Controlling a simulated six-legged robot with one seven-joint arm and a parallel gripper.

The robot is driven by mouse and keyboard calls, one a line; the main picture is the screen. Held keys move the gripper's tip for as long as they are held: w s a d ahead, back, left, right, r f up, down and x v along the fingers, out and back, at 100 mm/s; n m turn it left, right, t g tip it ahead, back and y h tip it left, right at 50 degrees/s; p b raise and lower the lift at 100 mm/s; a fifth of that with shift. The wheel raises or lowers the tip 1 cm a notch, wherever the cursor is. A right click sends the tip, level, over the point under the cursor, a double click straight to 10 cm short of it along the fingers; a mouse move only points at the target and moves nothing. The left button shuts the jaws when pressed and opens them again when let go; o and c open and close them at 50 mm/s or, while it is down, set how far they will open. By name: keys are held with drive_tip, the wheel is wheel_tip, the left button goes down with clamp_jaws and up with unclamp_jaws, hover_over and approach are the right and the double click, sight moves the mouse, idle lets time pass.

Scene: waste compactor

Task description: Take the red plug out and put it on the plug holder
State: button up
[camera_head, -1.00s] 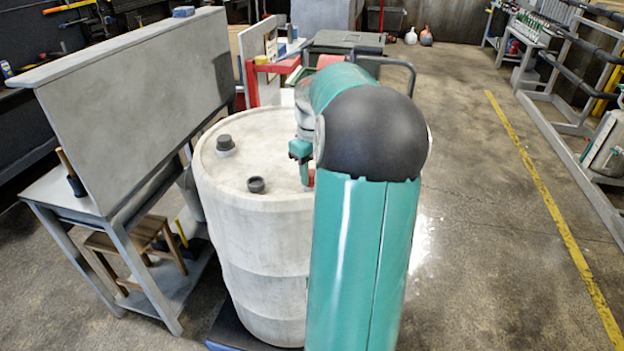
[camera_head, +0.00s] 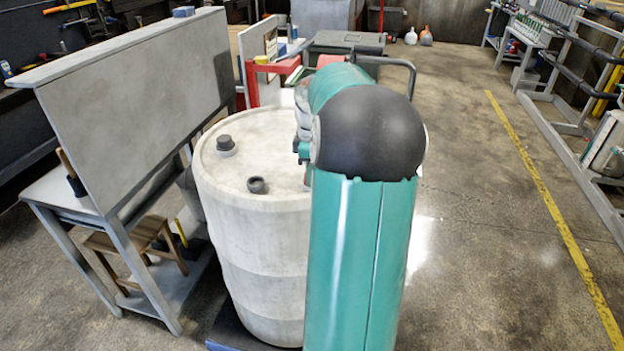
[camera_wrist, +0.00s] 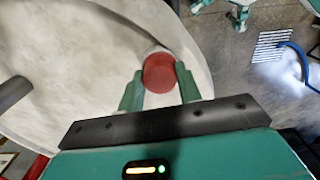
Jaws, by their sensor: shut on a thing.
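The red plug (camera_wrist: 158,74) is a round red cap in the wrist view, near the rim of the white barrel (camera_head: 250,240). My gripper (camera_wrist: 160,82) is shut on it, one green finger on each side. A pale ring shows just behind the plug; I cannot tell whether the plug is clear of its hole. In the head view my arm hides the plug and most of my gripper. The barrel top has a dark capped fitting (camera_head: 226,144) and a dark, hollow-looking fitting (camera_head: 256,185). I cannot tell which thing is the plug holder.
A grey table with an upright panel (camera_head: 140,95) stands close left of the barrel, with a wooden stool (camera_head: 145,240) under it. A red frame (camera_head: 270,72) and a dark green bin (camera_head: 345,42) stand behind. The floor to the right is open up to the rack (camera_head: 570,130).

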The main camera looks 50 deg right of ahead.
drive_tip(key=n, duration=0.2)
drive_tip(key=shift+n, duration=0.3)
drive_tip(key=shift+n, duration=0.7)
drive_tip(key=n, duration=0.3)
drive_tip(key=shift+n, duration=0.4)
drive_tip(key=o, duration=1.1)
drive_tip(key=shift+c, duration=0.5)
